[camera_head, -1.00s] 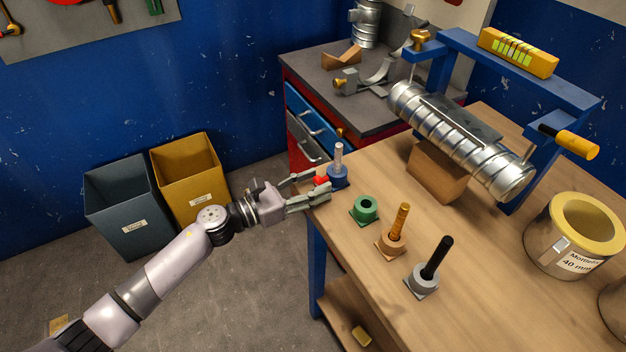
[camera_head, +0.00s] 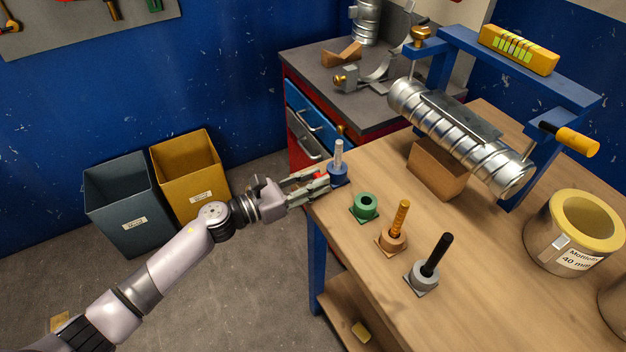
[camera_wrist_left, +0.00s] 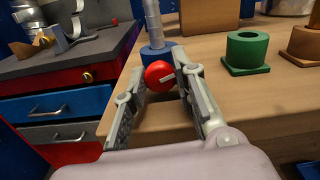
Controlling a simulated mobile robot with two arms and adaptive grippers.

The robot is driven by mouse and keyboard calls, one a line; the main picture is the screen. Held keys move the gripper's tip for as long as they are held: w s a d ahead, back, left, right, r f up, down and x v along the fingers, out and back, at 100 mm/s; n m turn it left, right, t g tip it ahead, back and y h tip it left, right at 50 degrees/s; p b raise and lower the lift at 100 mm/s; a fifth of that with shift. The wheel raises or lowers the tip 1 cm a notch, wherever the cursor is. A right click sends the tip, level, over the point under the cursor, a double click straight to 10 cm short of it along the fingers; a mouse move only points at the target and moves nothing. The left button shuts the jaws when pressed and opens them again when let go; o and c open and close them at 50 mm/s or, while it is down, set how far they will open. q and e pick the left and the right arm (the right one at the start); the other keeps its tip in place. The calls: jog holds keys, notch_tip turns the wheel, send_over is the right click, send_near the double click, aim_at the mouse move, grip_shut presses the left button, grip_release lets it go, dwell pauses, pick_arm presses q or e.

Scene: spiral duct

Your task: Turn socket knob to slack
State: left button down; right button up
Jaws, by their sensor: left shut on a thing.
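The red round knob (camera_wrist_left: 159,75) with a pale pointer mark sits on the front of the blue socket (camera_head: 338,178), which holds an upright metal pin (camera_head: 338,155). The blue socket also shows in the left wrist view (camera_wrist_left: 158,53). My left gripper (camera_head: 324,180) is at the table's edge with its fingers on either side of the knob, shut on it. The left wrist view shows the two fingertips (camera_wrist_left: 160,82) at the knob's sides. In the head view the fingers mostly hide the knob. My right gripper is not in view.
A green socket (camera_head: 364,208), an orange socket (camera_head: 391,241) with a rod and a grey socket (camera_head: 423,278) with a black rod stand in a row nearby. A spiral duct (camera_head: 460,140) lies on a wooden block behind. Two bins (camera_head: 128,205) stand on the floor at left.

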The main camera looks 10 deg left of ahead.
pick_arm(q)
jog(key=n, duration=0.5)
jog(key=shift+n+p, duration=0.3)
jog(key=shift+n, duration=0.1)
jog(key=c, duration=1.3)
grip_release()
